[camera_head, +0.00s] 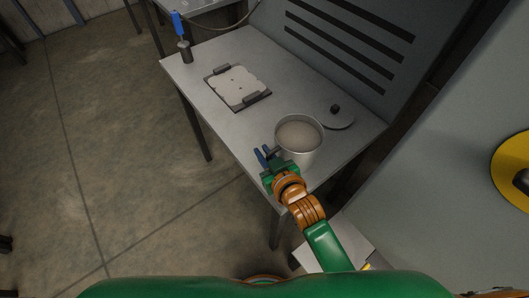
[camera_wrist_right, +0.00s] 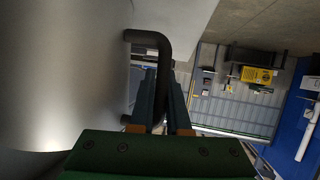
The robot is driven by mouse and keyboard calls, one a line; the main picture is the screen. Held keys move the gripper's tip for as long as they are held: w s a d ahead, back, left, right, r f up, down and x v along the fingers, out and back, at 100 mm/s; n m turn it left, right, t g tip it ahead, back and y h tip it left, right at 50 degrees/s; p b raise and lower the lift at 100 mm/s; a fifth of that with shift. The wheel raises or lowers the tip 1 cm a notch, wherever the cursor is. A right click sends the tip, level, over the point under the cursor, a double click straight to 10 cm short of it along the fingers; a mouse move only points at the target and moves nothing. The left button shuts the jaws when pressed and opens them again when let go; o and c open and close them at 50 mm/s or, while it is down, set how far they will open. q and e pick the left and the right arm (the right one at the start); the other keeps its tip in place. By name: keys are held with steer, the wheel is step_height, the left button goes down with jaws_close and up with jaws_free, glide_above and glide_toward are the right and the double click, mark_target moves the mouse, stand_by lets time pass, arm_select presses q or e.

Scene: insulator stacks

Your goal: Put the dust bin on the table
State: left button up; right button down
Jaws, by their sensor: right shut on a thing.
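The dust bin (camera_head: 314,155) is a light grey, open-topped round container at the near right part of the table (camera_head: 215,50). Its rim is level or nearly so; I cannot tell whether its base touches the tabletop. My right gripper (camera_head: 264,155) is at the left side of the bin. In the right wrist view, the bin's smooth metal wall (camera_wrist_right: 60,75) fills the left, and the right gripper's fingers (camera_wrist_right: 162,95) are closed around its dark bent handle (camera_wrist_right: 150,36). The lower part of the handle is hidden. My left gripper is not in view.
A round lid with a dark knob (camera_head: 336,118) lies right of the bin. A flat plate in a dark frame (camera_head: 238,87) and a blue-handled tool in a dark holder (camera_head: 185,51) are farther left. A slotted grey panel (camera_head: 340,40) stands behind. Tabletop between plate and bin is clear.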

steer(key=shift+s+r, duration=0.1)
steer(key=c, duration=0.9)
jaws_free()
steer(key=shift+s+r, duration=0.1)
steer(key=shift+r, duration=0.05)
steer(key=v, duration=1.1)
steer(key=shift+s+d+p, duration=0.2)
steer(key=shift+s+p, duration=0.1)
steer(key=shift+s, duration=0.05)
